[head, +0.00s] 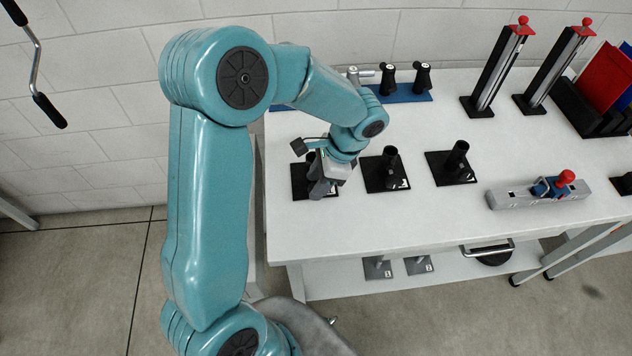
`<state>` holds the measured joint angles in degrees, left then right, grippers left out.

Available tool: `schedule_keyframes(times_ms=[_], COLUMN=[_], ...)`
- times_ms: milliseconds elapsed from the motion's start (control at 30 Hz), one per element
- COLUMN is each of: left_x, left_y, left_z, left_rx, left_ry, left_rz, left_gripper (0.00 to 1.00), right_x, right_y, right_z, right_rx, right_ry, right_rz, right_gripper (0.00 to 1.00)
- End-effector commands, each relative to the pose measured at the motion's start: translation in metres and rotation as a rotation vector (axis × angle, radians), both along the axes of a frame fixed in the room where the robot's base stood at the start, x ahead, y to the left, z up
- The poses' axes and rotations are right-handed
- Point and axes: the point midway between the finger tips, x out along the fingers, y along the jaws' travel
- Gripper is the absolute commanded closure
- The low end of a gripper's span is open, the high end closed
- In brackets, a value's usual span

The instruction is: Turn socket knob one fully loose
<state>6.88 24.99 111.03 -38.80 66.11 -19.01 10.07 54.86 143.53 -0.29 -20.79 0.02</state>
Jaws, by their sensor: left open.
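Three black sockets stand on square black base plates on the white table. The leftmost socket (300,188) is partly covered by my left gripper (320,190). The gripper points down, with its jaws open, at this socket's tube. A socket knob cannot be made out there; the gripper and wrist hide most of the tube. I cannot tell whether the jaws touch anything. The middle socket (388,168) and the right socket (456,162) stand upright and clear of the gripper. My right gripper is out of view.
A blue mat (405,96) with black fittings lies at the back. Two tall racks with red knobs (497,68) stand back right. A grey fixture with a red knob (540,192) lies at front right. The table's front middle (400,220) is bare.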

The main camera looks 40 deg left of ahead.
Motion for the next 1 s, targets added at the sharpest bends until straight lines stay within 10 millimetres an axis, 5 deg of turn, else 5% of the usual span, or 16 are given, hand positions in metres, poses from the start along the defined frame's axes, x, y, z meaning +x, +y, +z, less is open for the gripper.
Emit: schedule_keyframes(times_ms=[433, 567, 1000], left_x=[-0.0015, -0.0014, -0.0028], left_y=[0.0032, 0.0031, 0.0043], left_z=[-0.0132, -0.0131, -0.014], left_rx=[0.0, 0.0, -0.039], left_ry=[0.0, 0.0, -0.049], left_rz=[-0.001, -0.001, 0.001], left_gripper=[0.55, 0.98, 1.0], right_x=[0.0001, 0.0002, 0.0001], right_y=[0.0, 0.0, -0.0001], right_z=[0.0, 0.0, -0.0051], right_rx=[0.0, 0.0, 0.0], right_ry=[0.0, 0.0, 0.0], right_rz=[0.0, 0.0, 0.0], right_gripper=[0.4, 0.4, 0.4])
